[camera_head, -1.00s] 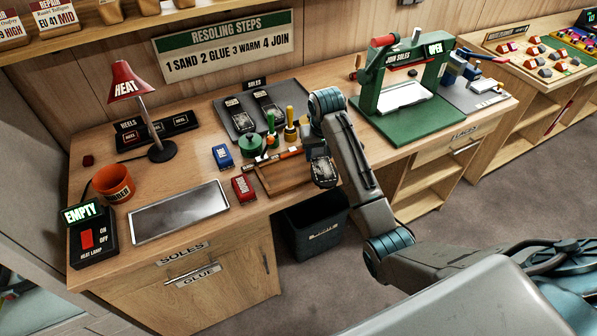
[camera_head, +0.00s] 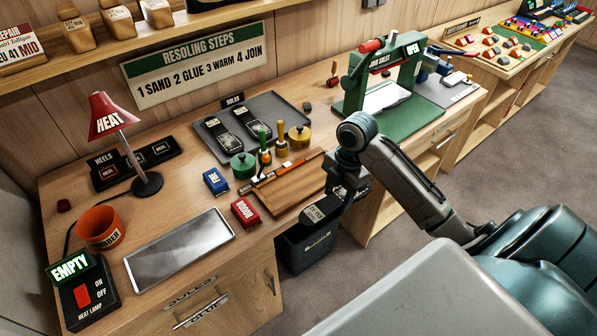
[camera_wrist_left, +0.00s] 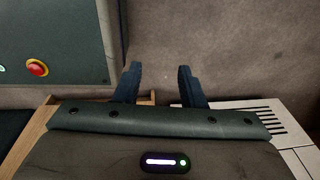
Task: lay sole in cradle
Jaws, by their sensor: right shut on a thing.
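My right gripper (camera_head: 335,198) is shut on a dark sole (camera_head: 314,213) with a pale label. It holds the sole beyond the bench's front edge, above a dark bin. Two more dark soles lie on the grey soles tray (camera_head: 293,117) at the back of the bench. No part is labelled cradle. The green press (camera_head: 412,120), marked JOIN SOLES and OPEN, stands to the right with a pale bed (camera_head: 386,98). My left gripper (camera_wrist_left: 160,78) shows in the left wrist view, its fingers apart and empty over the floor.
A wooden board (camera_head: 290,187) lies between the held sole and the yellow and green glue pots. An empty metal tray (camera_head: 180,250) lies at the front left, near the red heat lamp (camera_head: 110,115) and an orange cup (camera_head: 101,228). The bin (camera_head: 305,250) stands below.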

